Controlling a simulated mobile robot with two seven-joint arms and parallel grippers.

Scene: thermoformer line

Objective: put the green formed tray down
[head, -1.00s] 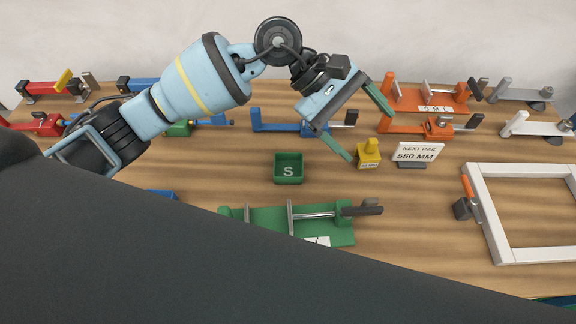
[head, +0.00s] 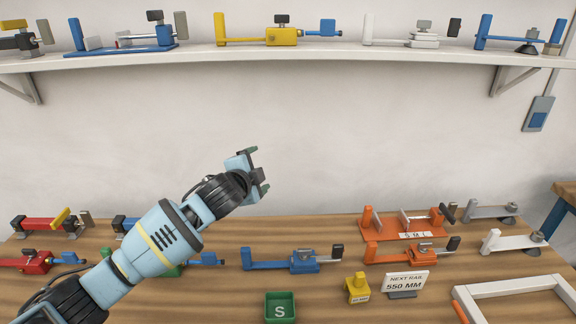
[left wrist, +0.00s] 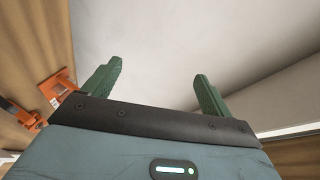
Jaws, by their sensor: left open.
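A small green tray marked S (head: 281,307) stands upright on the wooden table at the bottom of the head view, cut by the lower edge. My left gripper (head: 262,169) is raised in front of the wall, well above and apart from the tray. Its two green fingers are spread, with nothing between them, as the left wrist view (left wrist: 158,70) also shows. The tray is not visible in the left wrist view. My right gripper is not in view.
Orange (head: 404,224), blue (head: 285,262) and red (head: 37,261) clamps line the table (head: 215,290). A yellow block (head: 357,289) and a 550 MM sign (head: 404,282) stand right of the tray. A white frame (head: 515,286) lies further right. Clamps fill the shelf (head: 330,54) above.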

